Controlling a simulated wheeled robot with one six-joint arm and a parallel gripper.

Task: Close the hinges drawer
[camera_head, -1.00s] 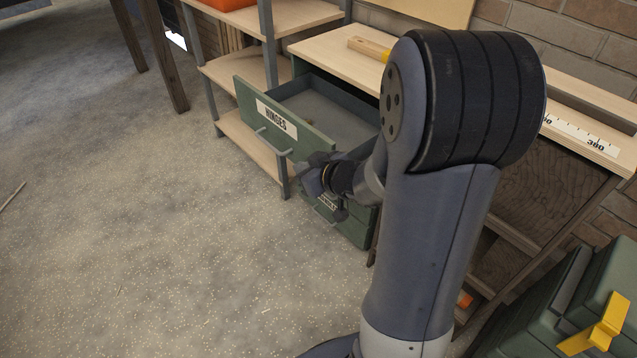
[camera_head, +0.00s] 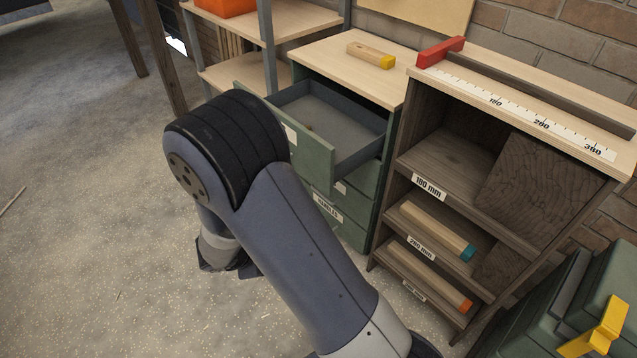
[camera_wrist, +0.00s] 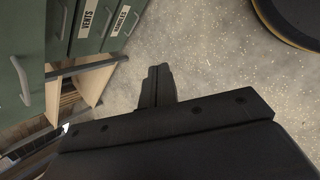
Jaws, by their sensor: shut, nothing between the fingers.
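The hinges drawer (camera_head: 312,152) is the top drawer of the green cabinet (camera_head: 355,236) and stands pulled well out. Its grey inside shows in the head view, while my arm covers the left part of its front and most of its label. In the wrist view, a green front panel with a handle (camera_wrist: 36,112) stands at the left edge, probably this drawer's. My gripper (camera_wrist: 158,72) is shut and empty over the speckled floor, to the right of that panel and apart from it. In the head view my arm hides the fingertips.
Lower drawers, one labelled HANDLES (camera_head: 327,207), look closed. A wooden block with a yellow end (camera_head: 370,55) lies on the cabinet top. A dark shelf unit (camera_head: 430,165) stands to the right, open shelving (camera_head: 235,75) to the left.

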